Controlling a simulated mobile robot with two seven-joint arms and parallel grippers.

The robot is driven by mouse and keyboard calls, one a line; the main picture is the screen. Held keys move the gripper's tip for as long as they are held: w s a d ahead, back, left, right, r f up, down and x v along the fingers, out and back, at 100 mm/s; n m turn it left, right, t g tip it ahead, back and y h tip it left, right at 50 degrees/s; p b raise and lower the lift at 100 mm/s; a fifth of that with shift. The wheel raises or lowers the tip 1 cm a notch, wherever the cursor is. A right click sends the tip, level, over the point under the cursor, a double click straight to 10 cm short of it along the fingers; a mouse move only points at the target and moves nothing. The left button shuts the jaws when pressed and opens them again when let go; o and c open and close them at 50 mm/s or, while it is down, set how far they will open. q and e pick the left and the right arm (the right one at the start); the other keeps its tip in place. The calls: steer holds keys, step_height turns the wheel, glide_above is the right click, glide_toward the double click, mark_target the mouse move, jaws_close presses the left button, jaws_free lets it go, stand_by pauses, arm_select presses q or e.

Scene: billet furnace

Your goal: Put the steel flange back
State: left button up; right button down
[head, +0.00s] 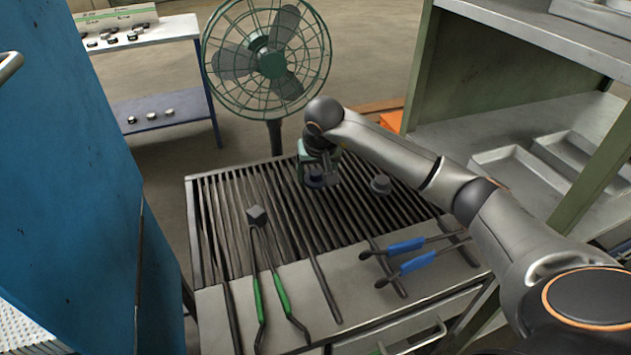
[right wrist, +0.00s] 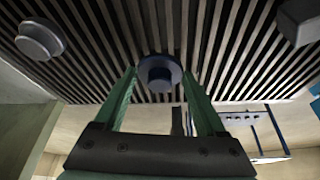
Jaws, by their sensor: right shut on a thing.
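The steel flange (right wrist: 160,73), a dark bluish disc with a round hub, sits between the green fingers of my right gripper (right wrist: 160,82) in the right wrist view. In the head view the flange (head: 318,181) is partly hidden by my right gripper (head: 320,172), which points down over the far part of the slatted grate (head: 230,196). My right gripper is shut on the flange. I cannot tell whether the flange touches the slats. My left gripper is not in view.
A grey hubbed disc (head: 380,185) and a grey block (head: 256,215) rest on the grate. Green-handled tongs (head: 280,293) and blue-handled tongs (head: 408,246) lie at the front. A fan (head: 270,55) stands behind; green shelving (head: 590,170) is right, a blue cabinet (head: 75,190) left.

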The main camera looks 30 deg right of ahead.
steer(key=shift+a+f, duration=0.15)
steer(key=shift+f, duration=1)
steer(key=shift+f, duration=0.1)
jaws_free()
steer(key=shift+f, duration=0.1)
steer(key=shift+s+r, duration=0.1)
steer(key=shift+r, duration=0.35)
steer(key=v, duration=1.1)
steer(key=shift+r, duration=0.2)
